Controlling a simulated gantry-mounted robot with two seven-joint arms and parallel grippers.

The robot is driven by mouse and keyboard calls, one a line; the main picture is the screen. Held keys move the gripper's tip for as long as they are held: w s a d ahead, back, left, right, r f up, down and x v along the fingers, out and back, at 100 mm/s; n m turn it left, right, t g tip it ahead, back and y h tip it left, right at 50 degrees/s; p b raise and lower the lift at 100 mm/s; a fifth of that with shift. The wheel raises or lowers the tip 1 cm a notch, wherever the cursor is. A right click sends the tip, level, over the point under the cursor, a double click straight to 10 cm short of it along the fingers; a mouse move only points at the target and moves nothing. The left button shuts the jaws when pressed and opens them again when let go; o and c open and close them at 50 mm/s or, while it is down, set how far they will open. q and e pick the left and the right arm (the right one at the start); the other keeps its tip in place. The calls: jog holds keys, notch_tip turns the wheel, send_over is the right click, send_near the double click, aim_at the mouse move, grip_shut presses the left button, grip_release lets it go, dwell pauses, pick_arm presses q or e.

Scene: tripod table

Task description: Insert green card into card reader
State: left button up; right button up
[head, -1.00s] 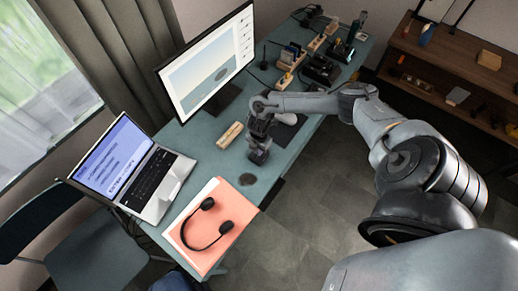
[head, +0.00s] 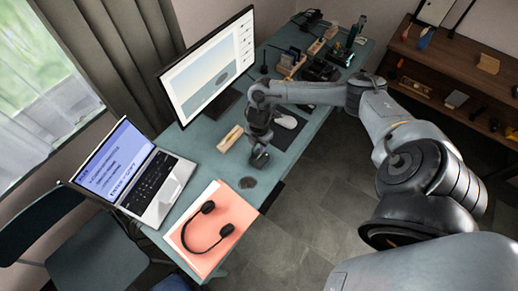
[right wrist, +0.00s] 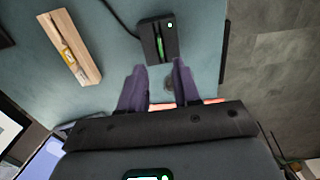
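The black card reader (right wrist: 152,42) lies on the table in the right wrist view, with a lit green light at one corner. A narrow green strip, the green card seen edge-on (right wrist: 160,46), stands in its slot. My right gripper (right wrist: 158,76) is open, its two purple fingers apart with nothing between them, just short of the reader. In the head view my right gripper (head: 260,143) is over the reader (head: 259,159), partly hiding it. A wooden card holder (right wrist: 80,40) with a yellow and white card lies at the left; it also shows in the head view (head: 230,139). My left gripper is out of view.
The monitor (head: 210,70) stands behind the holder. The laptop (head: 152,180), an orange folder (head: 215,225) and headphones (head: 209,207) are at the near end. A white mouse (head: 287,121) lies right of my gripper. Clutter fills the far end.

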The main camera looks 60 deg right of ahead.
jog(key=shift+r, duration=1.9)
jog(key=shift+s, duration=0.1)
